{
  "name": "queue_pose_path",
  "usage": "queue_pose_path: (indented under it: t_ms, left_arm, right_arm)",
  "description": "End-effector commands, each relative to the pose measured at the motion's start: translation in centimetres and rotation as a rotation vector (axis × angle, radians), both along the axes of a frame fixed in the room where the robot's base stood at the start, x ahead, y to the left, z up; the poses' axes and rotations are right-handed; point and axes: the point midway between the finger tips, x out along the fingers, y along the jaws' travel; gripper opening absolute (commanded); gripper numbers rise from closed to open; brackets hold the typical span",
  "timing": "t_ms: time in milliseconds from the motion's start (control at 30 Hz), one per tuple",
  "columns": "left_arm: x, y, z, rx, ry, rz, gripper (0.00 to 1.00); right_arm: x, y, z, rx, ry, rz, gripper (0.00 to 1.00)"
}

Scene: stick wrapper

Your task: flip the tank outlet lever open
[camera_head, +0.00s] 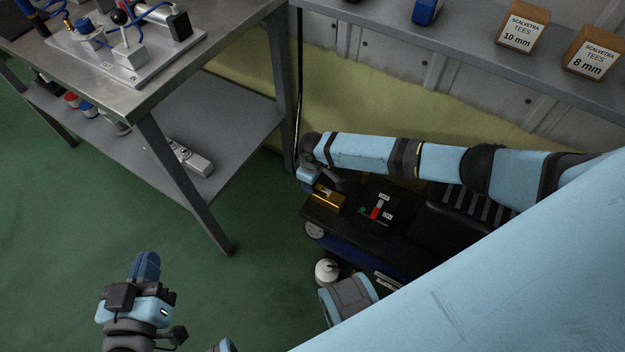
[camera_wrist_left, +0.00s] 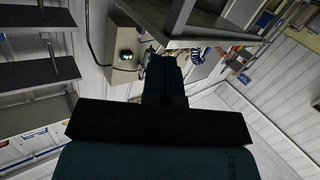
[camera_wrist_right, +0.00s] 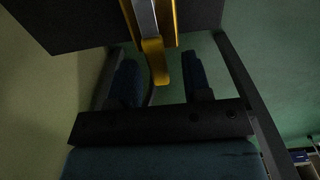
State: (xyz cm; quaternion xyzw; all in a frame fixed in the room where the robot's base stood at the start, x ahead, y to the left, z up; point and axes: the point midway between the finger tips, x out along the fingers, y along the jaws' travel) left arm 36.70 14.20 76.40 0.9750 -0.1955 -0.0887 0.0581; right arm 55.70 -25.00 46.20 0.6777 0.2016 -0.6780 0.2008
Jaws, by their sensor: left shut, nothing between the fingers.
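In the right wrist view a yellow lever (camera_wrist_right: 161,62) hangs down from a dark edge, with a grey bar (camera_wrist_right: 145,15) beside its upper part. My right gripper (camera_wrist_right: 160,72) is open, one finger on each side of the lever's lower end, with visible gaps. In the head view my right gripper (camera_head: 318,178) is beside a yellow-gold part (camera_head: 327,200) at the left end of a low black unit. Its fingers are partly hidden there. My left gripper (camera_head: 146,265) is shut and empty over the green floor; it also shows in the left wrist view (camera_wrist_left: 165,72).
A black panel (camera_head: 388,199) with a red lever and labels sits right of the yellow part. A metal workbench (camera_head: 215,22) with a lower shelf (camera_head: 240,128) stands at the left. A shelf (camera_head: 450,52) with labelled boxes runs along the back. The green floor (camera_head: 50,220) at left is clear.

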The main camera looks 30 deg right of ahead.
Motion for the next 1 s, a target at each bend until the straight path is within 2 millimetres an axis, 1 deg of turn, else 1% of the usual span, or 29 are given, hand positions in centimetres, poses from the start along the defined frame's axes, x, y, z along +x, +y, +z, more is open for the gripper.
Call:
queue_pose_path:
  t_ms: [133, 267, 333, 367, 500, 567, 700, 800, 900, 1000]
  left_arm:
    - [0.0, 0.0, 0.2, 0.002, 0.001, 0.0, 0.0]
    - [0.0, 0.3, 0.2, 0.026, 0.025, 0.003, 0.0]
    - [-0.6, 1.1, -1.8, 0.061, 0.101, 0.02, 0.0]
    - [-0.9, 1.3, -2.4, 0.073, 0.126, 0.023, 0.0]
    - [-1.8, 2.4, -4.3, 0.125, 0.223, 0.038, 0.0]
    - [-2.2, 2.8, -5.1, 0.146, 0.262, 0.042, 0.0]
    - [-2.3, 3.0, -5.2, 0.16, 0.276, 0.044, 0.0]
    - [-2.3, 3.0, -5.2, 0.164, 0.28, 0.045, 0.0]
    - [-2.3, 3.1, -5.3, 0.168, 0.282, 0.046, 0.0]
    - [-2.3, 3.1, -5.3, 0.169, 0.283, 0.046, 0.0]
  right_arm:
    - [0.0, -0.1, 0.5, -0.001, -0.001, -0.001, 0.45]
    - [0.0, -0.1, 2.2, 0.0, -0.001, -0.001, 0.45]
    - [0.1, -0.1, 3.7, 0.0, -0.001, -0.001, 0.45]
    - [0.1, -0.1, 4.4, 0.0, -0.002, -0.001, 0.45]
    - [0.1, -0.1, 7.8, 0.0, -0.002, 0.0, 0.45]
    - [0.0, -0.1, 9.1, 0.0, -0.002, 0.0, 0.45]
    - [0.0, 0.0, 11.6, 0.001, -0.002, 0.001, 0.45]
    - [0.0, 0.0, 12.9, 0.001, -0.001, 0.0, 0.45]
    - [0.0, 0.0, 13.6, 0.0, 0.0, 0.0, 0.45]
    - [0.0, 0.0, 13.8, -0.001, 0.001, 0.0, 0.45]
